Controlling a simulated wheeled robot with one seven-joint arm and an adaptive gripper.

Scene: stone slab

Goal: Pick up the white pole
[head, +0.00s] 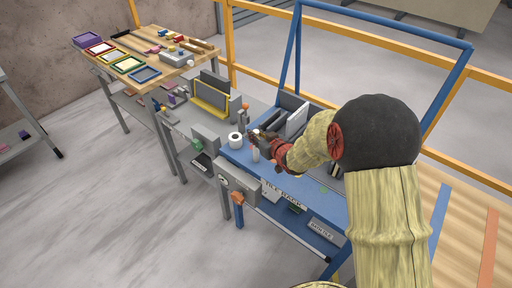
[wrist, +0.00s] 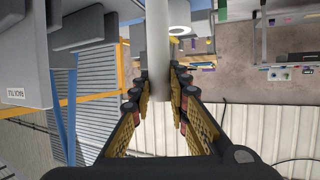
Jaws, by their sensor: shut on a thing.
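The white pole (wrist: 158,35) stands between the two fingers of my gripper (wrist: 160,85) in the wrist view and runs up out of the top of the picture. The fingers are shut on it. In the head view my gripper (head: 262,140) is over the blue workbench, and a short part of the white pole (head: 256,155) shows just below it. The rest of the pole is hidden by the fingers. I cannot tell whether its lower end touches the bench.
A white roll (head: 236,140) is close to the left of my gripper. A grey bin with upright panels (head: 297,121) stands behind it, inside a blue frame (head: 388,26). A vise (head: 238,185) is at the bench's front edge. A wooden table (head: 130,50) with coloured frames is farther left.

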